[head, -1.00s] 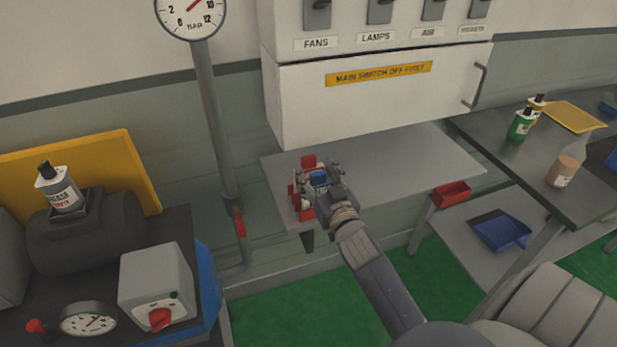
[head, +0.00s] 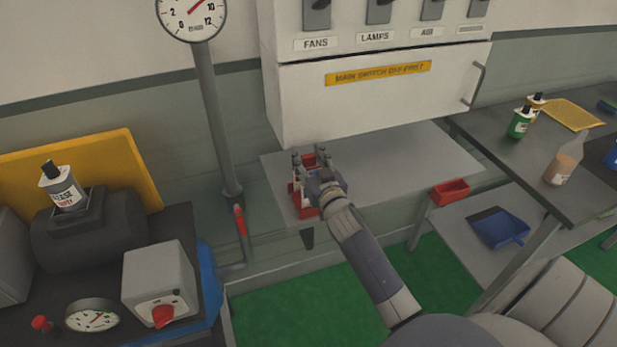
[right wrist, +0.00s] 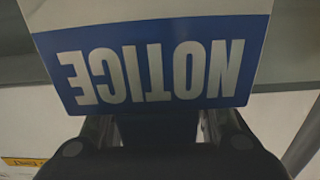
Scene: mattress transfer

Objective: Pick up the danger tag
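I cannot clearly make out the danger tag. A red piece (head: 309,161) shows between the fingers of my right gripper (head: 312,157) in the head view, and I cannot tell whether it is a tag or part of the red holder (head: 307,209). The holder stands at the left end of the grey shelf. In the right wrist view a blue and white tag (right wrist: 155,75) reading NOTICE, upside down, covers the fingertips. My left gripper is not in view.
The grey shelf (head: 400,165) is bare to the right of the holder, under the white switch cabinet (head: 370,100). A small red bin (head: 450,193) hangs at its right. A gauge pole (head: 213,120) stands left. A dark table (head: 560,170) with bottles is at right.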

